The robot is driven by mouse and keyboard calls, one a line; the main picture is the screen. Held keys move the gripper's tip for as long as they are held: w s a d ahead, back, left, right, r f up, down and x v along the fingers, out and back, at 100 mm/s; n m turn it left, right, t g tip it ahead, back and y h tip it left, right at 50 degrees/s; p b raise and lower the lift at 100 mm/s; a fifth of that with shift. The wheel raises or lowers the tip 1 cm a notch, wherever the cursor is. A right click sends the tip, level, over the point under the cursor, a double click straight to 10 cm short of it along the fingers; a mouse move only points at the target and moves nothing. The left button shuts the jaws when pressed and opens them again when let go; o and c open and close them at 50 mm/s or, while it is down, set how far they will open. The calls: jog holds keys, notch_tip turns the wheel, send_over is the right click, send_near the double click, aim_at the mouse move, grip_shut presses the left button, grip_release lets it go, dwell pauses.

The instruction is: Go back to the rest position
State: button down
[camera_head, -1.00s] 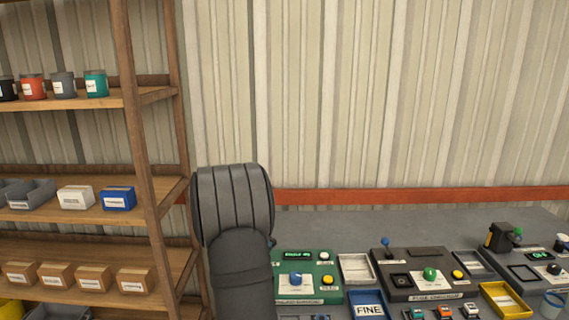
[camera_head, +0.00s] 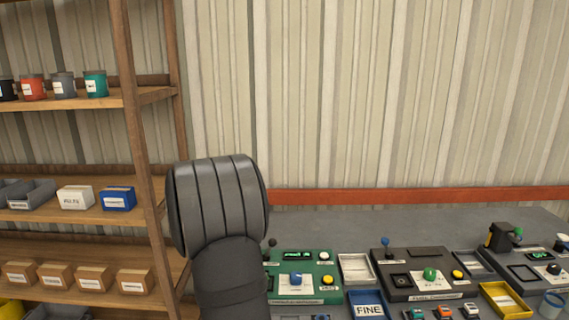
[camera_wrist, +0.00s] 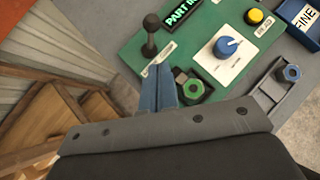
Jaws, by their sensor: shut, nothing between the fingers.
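My gripper (camera_wrist: 165,86) shows in the wrist view as two blue-grey fingers pressed together with nothing between them. It is above the left edge of the green machine (camera_wrist: 203,12), close to a dark lever with a round knob (camera_wrist: 150,38). A green nut (camera_wrist: 190,87) sits in a dark holder just right of the fingertips. In the head view my arm stands in front of the left end of the bench, and my gripper is hidden. The green machine (camera_head: 318,270) is right of the arm there.
A grey bench (camera_head: 400,221) carries a dark machine (camera_head: 415,255), a white tray (camera_head: 356,268), a yellow tray (camera_head: 503,300) and a blue FINE bin (camera_head: 369,309). A wooden shelf (camera_head: 150,200) with boxes and tins stands close on the left.

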jog(key=v, duration=0.6)
jog(key=x, duration=0.4)
jog(key=w+r+x, duration=0.1)
jog(key=x, duration=0.4)
jog(key=r+x, duration=0.1)
jog(key=x, duration=0.3)
jog(key=shift+w+d+f, duration=0.2)
jog(key=shift+w+d, duration=0.2)
jog(key=shift+d, duration=0.05)
jog(key=shift+s+a+f, duration=0.15)
jog(key=shift+a+f, duration=0.65)
jog(key=shift+a, duration=0.25)
jog(key=a+h, duration=0.1)
jog(key=a+n+h, duration=0.1)
jog(key=h, duration=0.1)
jog(key=shift+a+f+n+t, duration=0.15)
jog(key=shift+f+n+t, duration=0.15)
jog(key=shift+f, duration=0.05)
jog(key=shift+a+f+n+t+h, duration=0.2)
jog(key=shift+a+f+n+h, duration=0.15)
jog(key=shift+h, duration=0.3)
jog(key=shift+a+f+n+t+h, duration=0.15)
jog(key=shift+a+n+t+h, duration=0.1)
jog(key=shift+a+h, duration=0.35)
jog(key=shift+d, duration=0.1)
